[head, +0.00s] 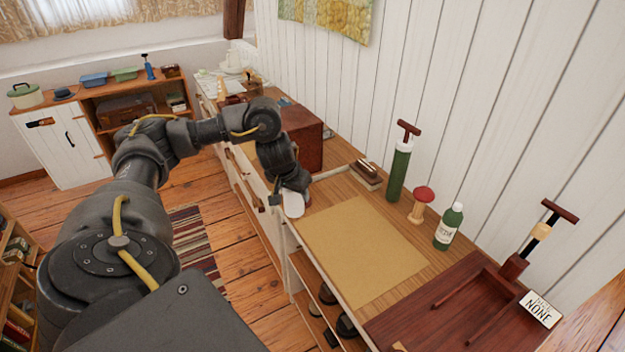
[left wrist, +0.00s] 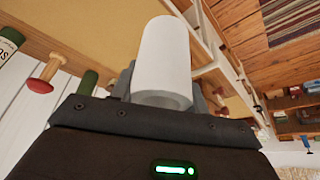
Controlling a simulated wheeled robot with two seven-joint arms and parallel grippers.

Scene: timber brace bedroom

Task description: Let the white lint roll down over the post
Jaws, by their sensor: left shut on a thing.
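The white lint roll (head: 293,205) is in my left gripper (head: 290,190), above the near-left edge of the wooden counter by the tan mat. In the left wrist view the roll (left wrist: 165,55) is a plain white cylinder with its end rim showing, and the left gripper (left wrist: 163,92) is shut on it. My right gripper is not in view.
The tan mat (head: 362,245) is bare. A green cylinder with T-handle (head: 398,172), a red-topped spool (head: 421,205) and a green bottle (head: 449,226) stand behind it. A red-brown tray (head: 430,325) and a white sign (head: 540,309) are at right; a brown box (head: 300,140) is behind my gripper.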

